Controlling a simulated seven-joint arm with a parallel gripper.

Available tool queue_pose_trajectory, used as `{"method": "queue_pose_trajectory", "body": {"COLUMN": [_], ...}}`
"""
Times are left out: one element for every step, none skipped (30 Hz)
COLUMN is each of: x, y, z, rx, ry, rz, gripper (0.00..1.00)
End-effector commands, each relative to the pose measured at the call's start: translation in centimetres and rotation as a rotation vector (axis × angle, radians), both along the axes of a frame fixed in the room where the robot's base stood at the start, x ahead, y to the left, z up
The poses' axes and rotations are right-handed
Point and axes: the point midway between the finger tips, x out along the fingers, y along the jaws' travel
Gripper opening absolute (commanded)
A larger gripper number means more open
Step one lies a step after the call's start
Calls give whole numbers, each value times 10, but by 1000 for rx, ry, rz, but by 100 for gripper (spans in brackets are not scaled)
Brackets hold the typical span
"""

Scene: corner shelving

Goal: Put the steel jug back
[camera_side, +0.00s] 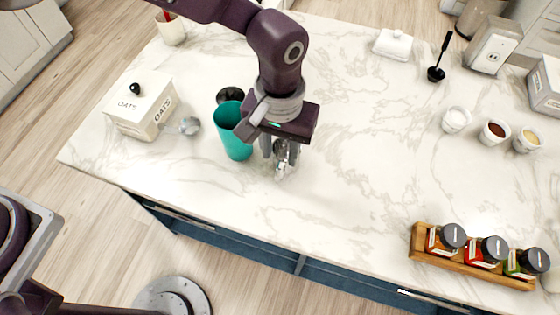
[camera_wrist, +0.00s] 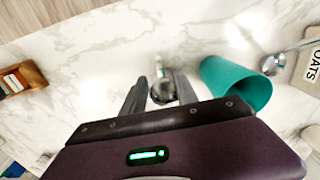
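A small shiny metal piece (camera_side: 283,151), which looks like the steel jug, stands on the marble counter between the fingers of my gripper (camera_side: 279,158). It also shows in the wrist view (camera_wrist: 162,89). My gripper points down, and its fingers are spread on both sides of the metal piece. A small gap seems to show by the left finger in the wrist view; contact on the right is unclear. The fingers hide part of the piece in the side view. A second shiny round metal thing (camera_side: 190,125) lies by the oats box.
A teal cup (camera_side: 233,135) stands close left of my gripper, with a dark round thing (camera_side: 230,94) behind it. The white oats box (camera_side: 140,108) is farther left. A wooden spice rack (camera_side: 470,262) is at the front right.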

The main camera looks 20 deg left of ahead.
Motion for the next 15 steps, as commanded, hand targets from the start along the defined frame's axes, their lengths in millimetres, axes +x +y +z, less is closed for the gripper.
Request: {"method": "queue_pose_trajectory", "body": {"x": [1,1,1,1,1,1,0,0,0,0,0,0,0,0,0], "y": [-1,-1,0,0,0,0,0,0,0,0,0,0,0,0,0], "z": [14,21,30,36,41,47,50,53,56,57,58,58,58,58,58], "rx": [-3,-3,-2,-2,-1,-1,-1,0,0,1,1,1,1,1,1], "ry": [-4,-3,-3,-3,-2,-2,-1,0,0,0,0,1,1,1,1], "rz": [0,-1,-1,-1,-1,-1,-1,-1,0,0,0,0,0,0,0], "gripper": [35,35,35,35,35,35,35,35,35,35,35,35,35,35,35]}}
